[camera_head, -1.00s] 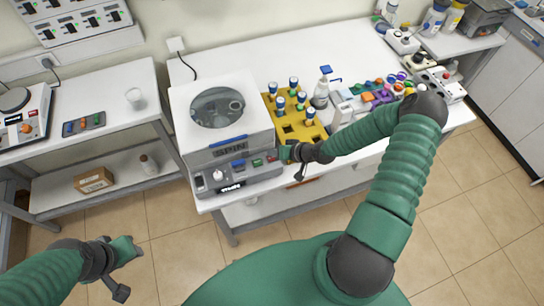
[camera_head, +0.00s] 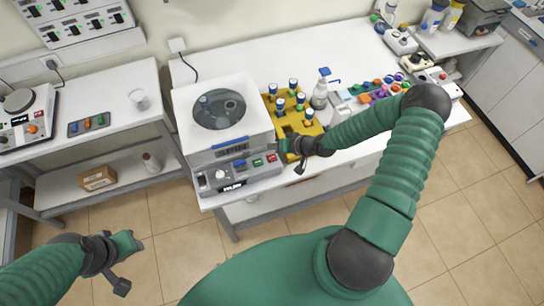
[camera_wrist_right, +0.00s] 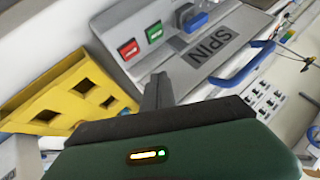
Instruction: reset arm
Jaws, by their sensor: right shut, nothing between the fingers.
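My right gripper (camera_head: 286,147) is shut and empty, in front of the yellow rack and just right of the centrifuge's front panel. In the right wrist view its shut fingers (camera_wrist_right: 157,92) point at the panel with the red and green buttons, apparently a little apart from it. The white and grey centrifuge (camera_head: 222,115), marked SPIN, stands on the white bench; its round window shows a dark rotor with a blue-capped tube. My left gripper (camera_head: 130,243) hangs over the floor at lower left, away from the benches; its finger opening is unclear.
The yellow rack (camera_head: 293,127) holds several blue-capped tubes beside the centrifuge. A wash bottle (camera_head: 320,92) and a tray of coloured items (camera_head: 368,96) stand to its right. A left bench (camera_head: 95,105) carries a hotplate and beaker. The floor in front is clear.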

